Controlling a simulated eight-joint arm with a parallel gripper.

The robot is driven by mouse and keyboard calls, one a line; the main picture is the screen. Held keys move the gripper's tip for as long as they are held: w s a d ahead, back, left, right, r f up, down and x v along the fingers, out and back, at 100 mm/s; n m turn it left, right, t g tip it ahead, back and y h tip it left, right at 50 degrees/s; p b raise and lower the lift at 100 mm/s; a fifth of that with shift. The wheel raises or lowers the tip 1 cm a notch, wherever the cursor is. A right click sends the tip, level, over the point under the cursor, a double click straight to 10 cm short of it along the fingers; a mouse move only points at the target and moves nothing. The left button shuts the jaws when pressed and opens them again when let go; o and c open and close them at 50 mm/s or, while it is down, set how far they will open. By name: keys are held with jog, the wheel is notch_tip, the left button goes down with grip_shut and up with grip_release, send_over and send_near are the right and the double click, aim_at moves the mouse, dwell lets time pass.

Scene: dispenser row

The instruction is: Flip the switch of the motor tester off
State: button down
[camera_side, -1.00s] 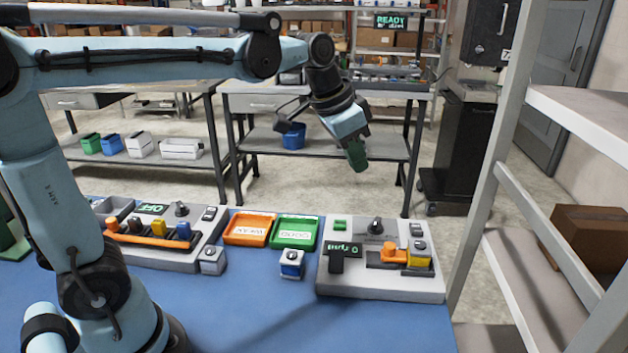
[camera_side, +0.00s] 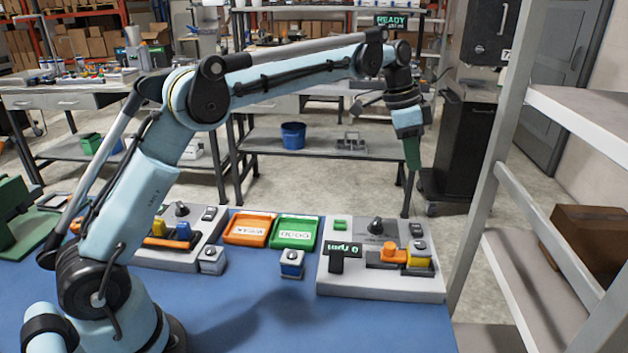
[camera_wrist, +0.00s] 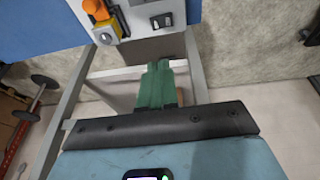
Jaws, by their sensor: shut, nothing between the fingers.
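The motor tester (camera_side: 335,285) is the light grey panel at the right end of the blue bench, with a dark knob, a green display that seems to read 0 rpm, and an orange motor (camera_side: 394,253) by a yellow block. Its small black rocker switch (camera_side: 416,229) sits near the far right corner; it also shows at the top of the wrist view (camera_wrist: 161,20). I cannot tell which way the rocker is tipped. My gripper (camera_side: 413,164), with green fingers, is shut and empty, pointing down above and beyond the tester's far edge. The fingers also show in the wrist view (camera_wrist: 160,66).
A second grey panel stands further left, partly behind my arm. A grey shelf frame (camera_side: 497,150) rises close to the tester's right.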

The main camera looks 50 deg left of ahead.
jog(key=shift+f, duration=0.1)
dwell(0.3)
send_over(418, 227)
jog(key=s, duration=0.2)
notch_tip(418, 227, down, 12)
jog(key=shift+w+d+f, duration=0.1)
jog(key=shift+w+f, duration=0.05)
jog(key=shift+f, duration=0.55)
jog(key=shift+d, duration=0.1)
jog(key=shift+s+d+f+t+y, duration=0.15)
jog(key=shift+s+f+t+y, duration=0.1)
jog(key=shift+f+t+y, duration=0.15)
jog(key=shift+w, duration=0.15)
jog(key=shift+w+a+r, duration=0.2)
jog(key=shift+w+a, duration=0.3)
jog(key=shift+a, duration=0.1)
